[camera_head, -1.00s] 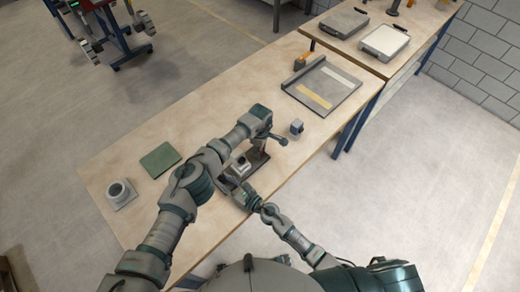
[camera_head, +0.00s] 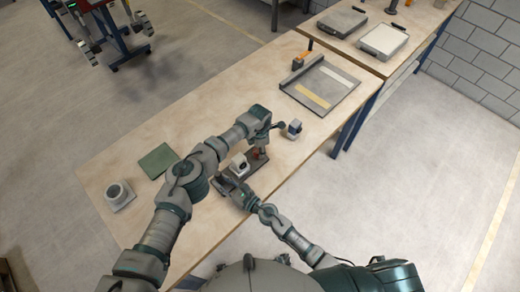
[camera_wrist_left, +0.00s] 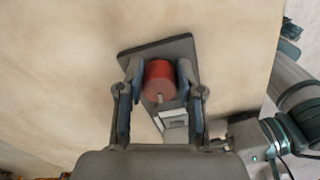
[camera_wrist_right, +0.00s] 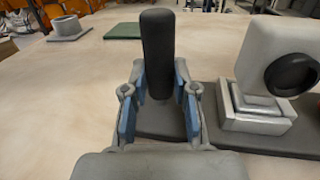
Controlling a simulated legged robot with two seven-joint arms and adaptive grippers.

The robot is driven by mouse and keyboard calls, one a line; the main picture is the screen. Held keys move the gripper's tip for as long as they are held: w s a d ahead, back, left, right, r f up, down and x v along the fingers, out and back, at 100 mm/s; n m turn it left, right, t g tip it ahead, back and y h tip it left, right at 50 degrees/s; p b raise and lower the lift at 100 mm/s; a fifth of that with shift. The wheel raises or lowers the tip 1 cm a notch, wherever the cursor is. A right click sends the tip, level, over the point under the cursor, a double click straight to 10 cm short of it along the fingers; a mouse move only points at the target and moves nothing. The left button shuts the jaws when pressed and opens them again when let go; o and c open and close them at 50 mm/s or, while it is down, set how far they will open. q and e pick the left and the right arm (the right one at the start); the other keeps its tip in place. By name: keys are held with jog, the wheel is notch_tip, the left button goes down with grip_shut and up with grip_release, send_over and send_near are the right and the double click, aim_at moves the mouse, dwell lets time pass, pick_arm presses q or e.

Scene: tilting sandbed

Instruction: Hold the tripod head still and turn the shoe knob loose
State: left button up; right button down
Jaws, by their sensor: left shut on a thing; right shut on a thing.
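The tripod head has a dark base plate (camera_wrist_left: 150,48), a dark upright handle (camera_wrist_right: 158,50) and a pale shoe block (camera_wrist_right: 257,112). A light grey camera-like body (camera_wrist_right: 270,60) with a black lens sits on the block. The red shoe knob (camera_wrist_left: 159,80) is at the other end, and it also shows in the head view (camera_head: 260,153). My left gripper (camera_wrist_left: 158,78) is shut on the red knob from above. My right gripper (camera_wrist_right: 159,82) is shut on the handle. It reaches in low from the near edge in the head view (camera_head: 233,180).
A green mat (camera_head: 158,160) and a grey ring-shaped part (camera_head: 119,195) lie to the left on the wooden table. A small grey block (camera_head: 294,129) stands just right of my left gripper. The table's near edge is close.

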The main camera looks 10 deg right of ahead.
pick_arm(q)
jog(key=n, duration=0.6)
jog(key=shift+s+d, duration=0.1)
jog(key=shift+d, duration=0.05)
jog(key=n, duration=0.4)
jog(key=shift+r, duration=0.1)
jog(key=n, duration=0.3)
jog(key=shift+d+n, duration=0.1)
jog(key=shift+n, duration=0.3)
grip_shut()
jog(key=o, duration=1.2)
grip_release()
jog(key=shift+a, duration=0.2)
